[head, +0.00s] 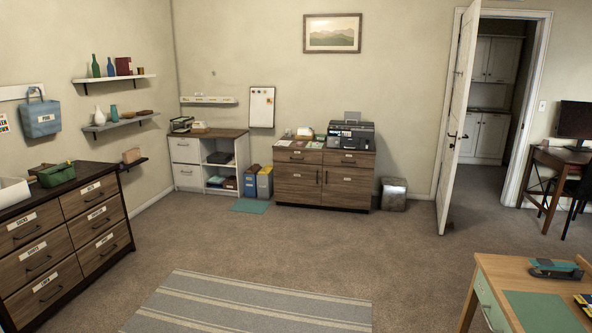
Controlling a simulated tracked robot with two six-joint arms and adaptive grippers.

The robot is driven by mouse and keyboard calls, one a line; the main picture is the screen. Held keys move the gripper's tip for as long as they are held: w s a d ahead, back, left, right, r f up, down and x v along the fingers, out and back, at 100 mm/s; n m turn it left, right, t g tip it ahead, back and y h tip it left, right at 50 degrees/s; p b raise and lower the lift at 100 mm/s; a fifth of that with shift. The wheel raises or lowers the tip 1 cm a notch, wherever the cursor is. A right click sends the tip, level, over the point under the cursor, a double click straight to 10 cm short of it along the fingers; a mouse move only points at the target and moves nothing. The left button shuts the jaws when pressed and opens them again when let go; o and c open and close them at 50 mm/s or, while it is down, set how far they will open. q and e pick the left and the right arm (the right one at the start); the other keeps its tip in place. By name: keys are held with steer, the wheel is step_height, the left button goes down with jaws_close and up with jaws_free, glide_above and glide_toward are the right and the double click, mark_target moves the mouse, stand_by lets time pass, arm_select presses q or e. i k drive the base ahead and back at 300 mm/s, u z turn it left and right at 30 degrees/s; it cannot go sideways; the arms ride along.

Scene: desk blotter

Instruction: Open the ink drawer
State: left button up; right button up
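A low wooden cabinet (310,192) stands against the far wall with a printer (351,134) on top. It has two top drawers, a left one (297,157) and a right one (348,160), each with a small white label. Both look shut. The labels are too small to read, so I cannot tell which drawer is marked ink. A wooden desk with a green drawer front (489,302) stands at the bottom right; this drawer looks shut and its label is not legible. Neither of my grippers is in view.
A dark dresser (66,237) with labelled drawers stands at the left. A striped rug (248,302) lies on open carpet. A bin (393,194) stands right of the cabinet, an open white door (456,120) beyond it. A green blotter (540,311) and stapler (555,268) lie on the desk.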

mark_target(281, 155)
steer(key=z, duration=0.05)
steer(key=i, duration=5.1)
steer(key=u, duration=0.45)
steer(key=i, duration=2.25)
steer(key=u, duration=0.1)
